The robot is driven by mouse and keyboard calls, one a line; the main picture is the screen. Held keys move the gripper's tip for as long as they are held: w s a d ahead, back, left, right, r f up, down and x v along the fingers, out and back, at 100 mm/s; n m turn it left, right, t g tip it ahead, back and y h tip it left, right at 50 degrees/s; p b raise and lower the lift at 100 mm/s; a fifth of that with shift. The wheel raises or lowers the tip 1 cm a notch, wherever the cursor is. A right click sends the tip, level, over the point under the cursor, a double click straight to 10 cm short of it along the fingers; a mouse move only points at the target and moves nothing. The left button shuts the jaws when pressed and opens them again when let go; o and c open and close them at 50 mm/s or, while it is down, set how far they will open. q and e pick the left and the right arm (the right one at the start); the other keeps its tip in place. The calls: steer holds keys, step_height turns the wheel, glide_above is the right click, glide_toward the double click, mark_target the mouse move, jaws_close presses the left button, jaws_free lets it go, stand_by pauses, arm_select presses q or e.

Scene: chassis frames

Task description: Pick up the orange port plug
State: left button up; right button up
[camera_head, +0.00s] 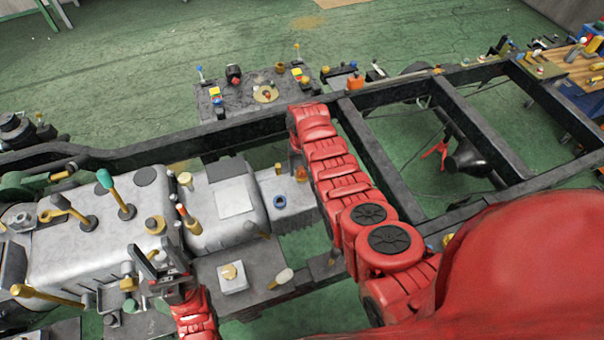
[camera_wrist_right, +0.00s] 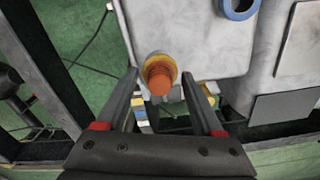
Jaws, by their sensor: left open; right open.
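The orange port plug (camera_wrist_right: 159,76) sits upright in a yellow ring on the grey housing in the right wrist view. My right gripper (camera_wrist_right: 165,80) is open, with one finger on either side of the plug and a gap to each. I cannot tell how far the fingertips are above it. In the head view a small orange piece (camera_head: 299,173) shows beside my red right arm, which hides the right gripper there. My left gripper (camera_head: 160,264) is open and empty over the left part of the grey housing.
A blue ring (camera_wrist_right: 238,7) sits on the housing near the plug; it also shows in the head view (camera_head: 279,202). Dark chassis beams (camera_head: 462,118) run to the right. Levers and knobs (camera_head: 117,195) stick up near my left gripper.

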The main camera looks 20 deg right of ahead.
jaws_close()
stand_by(0.3)
steer(key=shift+r, duration=0.25)
